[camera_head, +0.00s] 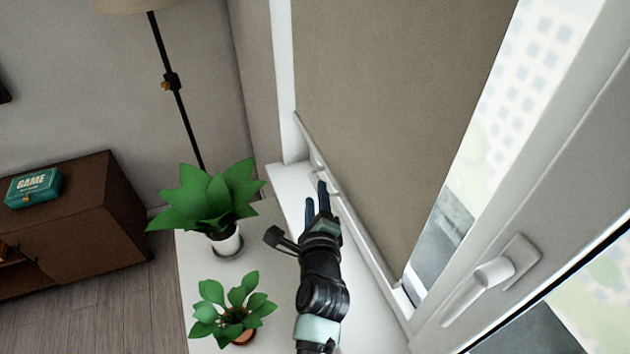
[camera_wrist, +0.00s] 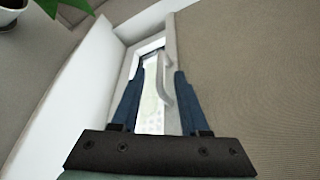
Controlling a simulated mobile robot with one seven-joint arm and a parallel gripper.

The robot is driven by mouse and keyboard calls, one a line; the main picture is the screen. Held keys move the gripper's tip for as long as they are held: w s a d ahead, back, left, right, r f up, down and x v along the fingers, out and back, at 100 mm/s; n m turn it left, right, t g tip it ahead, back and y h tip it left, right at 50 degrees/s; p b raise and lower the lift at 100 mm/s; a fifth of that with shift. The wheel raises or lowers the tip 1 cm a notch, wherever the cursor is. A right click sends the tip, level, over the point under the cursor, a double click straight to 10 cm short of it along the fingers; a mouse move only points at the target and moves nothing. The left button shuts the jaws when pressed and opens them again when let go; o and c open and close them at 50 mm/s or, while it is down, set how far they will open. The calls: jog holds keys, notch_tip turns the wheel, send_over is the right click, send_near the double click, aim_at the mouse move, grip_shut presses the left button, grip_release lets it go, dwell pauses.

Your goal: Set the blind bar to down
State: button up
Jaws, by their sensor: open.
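The beige blind (camera_head: 400,110) hangs over the window, with a pale bar (camera_head: 368,243) along its lower edge. In the wrist view the bar (camera_wrist: 170,38) carries a small curved grey handle (camera_wrist: 164,88). My gripper (camera_head: 316,191) is open and empty, its dark blue fingers pointing at the bar near its far end. In the wrist view the handle appears between the fingertips of my gripper (camera_wrist: 160,74), closer to the right finger. I cannot tell whether either finger touches it. Bright glass shows beside the bar.
A large potted plant (camera_head: 212,205) and a smaller one (camera_head: 233,312) stand on the white ledge (camera_head: 190,270), left of my arm. A window handle (camera_head: 493,275) sticks out at right. A lamp pole (camera_head: 178,115) and brown cabinet (camera_head: 75,220) stand farther left.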

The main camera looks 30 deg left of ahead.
aim_at(315, 183)
jog(key=shift+x, duration=2.5)
grip_shut()
